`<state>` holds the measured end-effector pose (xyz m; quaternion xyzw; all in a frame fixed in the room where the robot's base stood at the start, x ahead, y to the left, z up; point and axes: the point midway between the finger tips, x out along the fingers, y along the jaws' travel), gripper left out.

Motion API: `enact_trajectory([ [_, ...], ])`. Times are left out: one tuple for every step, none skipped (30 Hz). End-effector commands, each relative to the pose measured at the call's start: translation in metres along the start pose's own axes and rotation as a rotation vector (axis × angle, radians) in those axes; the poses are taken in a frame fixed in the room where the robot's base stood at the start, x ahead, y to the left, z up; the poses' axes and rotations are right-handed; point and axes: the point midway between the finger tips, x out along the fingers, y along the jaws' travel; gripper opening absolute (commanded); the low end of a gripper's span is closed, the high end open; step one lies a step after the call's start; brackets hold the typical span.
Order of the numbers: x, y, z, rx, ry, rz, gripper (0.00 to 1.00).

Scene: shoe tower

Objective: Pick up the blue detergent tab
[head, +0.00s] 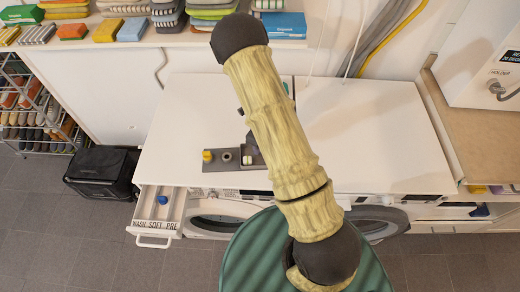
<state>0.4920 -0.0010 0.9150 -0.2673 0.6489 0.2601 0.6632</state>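A small blue piece (162,200), which looks like the blue detergent tab, sits in the open white washer drawer (153,241) at the lower left. The drawer front reads "WASH SOFT PRE". My arm rises across the middle of the view and hides much of what is behind it. Small dark parts show at its left edge, above the grey tray; they may belong to my gripper. Its fingertips cannot be made out, nor whether it is open or shut.
A grey tray (227,168) with a yellow piece (207,156), a dark ring and a white piece stands on the white machine top (180,110). The top right of it is clear. A black bin (103,172) and shoe rack (35,110) are left. Folded items line the back shelf.

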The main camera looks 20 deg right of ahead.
Motion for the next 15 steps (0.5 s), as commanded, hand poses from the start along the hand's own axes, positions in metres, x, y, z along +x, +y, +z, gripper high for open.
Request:
enact_trajectory([
  [0.0121,0.0086,-0.0047,-0.002,0.016,0.022,0.36],
  [0.0123,0.0089,-0.0048,-0.002,0.016,0.022,0.36],
  [0.0126,0.0092,-0.0048,-0.003,0.016,0.023,0.36],
  [0.0128,0.0094,-0.0048,-0.003,0.016,0.024,0.36],
  [0.0129,0.0096,-0.0049,-0.003,0.016,0.024,0.36],
  [0.0131,0.0099,-0.0049,-0.003,0.016,0.025,0.36],
  [0.0132,0.0100,-0.0050,-0.003,0.017,0.025,0.36],
  [0.0133,0.0102,-0.0050,-0.003,0.017,0.026,0.36],
  [0.0135,0.0105,-0.0050,-0.003,0.017,0.026,0.36],
  [0.0136,0.0106,-0.0050,-0.003,0.017,0.026,0.30],
  [0.0137,0.0108,-0.0051,-0.003,0.017,0.027,0.24],
  [0.0138,0.0111,-0.0052,-0.003,0.017,0.028,0.16],
  [0.0138,0.0112,-0.0052,-0.003,0.017,0.028,0.11],
  [0.0139,0.0114,-0.0052,-0.003,0.017,0.029,0.05],
  [0.0139,0.0115,-0.0051,-0.003,0.017,0.029,0.00],
])
